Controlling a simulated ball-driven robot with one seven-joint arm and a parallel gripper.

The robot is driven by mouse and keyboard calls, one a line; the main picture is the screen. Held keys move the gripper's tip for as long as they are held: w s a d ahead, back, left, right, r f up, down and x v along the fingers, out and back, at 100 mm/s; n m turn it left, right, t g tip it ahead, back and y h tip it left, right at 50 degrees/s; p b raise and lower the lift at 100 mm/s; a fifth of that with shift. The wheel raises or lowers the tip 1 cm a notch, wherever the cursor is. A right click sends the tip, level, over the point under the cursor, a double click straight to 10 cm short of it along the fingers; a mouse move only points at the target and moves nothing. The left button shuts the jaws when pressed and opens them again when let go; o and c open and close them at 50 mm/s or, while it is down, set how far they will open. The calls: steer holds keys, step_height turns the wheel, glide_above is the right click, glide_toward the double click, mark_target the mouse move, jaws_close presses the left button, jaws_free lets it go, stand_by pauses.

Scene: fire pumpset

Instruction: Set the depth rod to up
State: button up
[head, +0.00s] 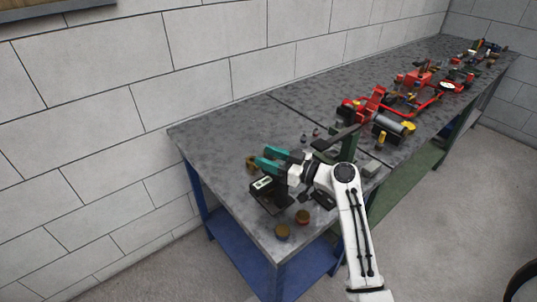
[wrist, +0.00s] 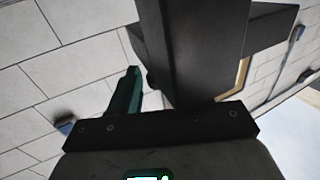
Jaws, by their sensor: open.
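My gripper (head: 266,158) is open, with two teal fingers pointing left above the near end of the grey bench (head: 222,150). In the wrist view one teal finger (wrist: 126,95) shows at the left. A wide dark bar (wrist: 195,45) crosses the top centre of that view, close to the camera; I cannot tell what it belongs to. I cannot pick out the depth rod for certain in either view.
Two round brownish pieces (head: 282,232) lie near the bench's front corner. A small brass-coloured piece (head: 252,163) is beside my fingertips. Red pump equipment (head: 372,103) lies farther along. The bench's far left is clear.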

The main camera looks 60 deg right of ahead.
steer(key=shift+w, duration=0.15)
jaws_close()
stand_by(0.4)
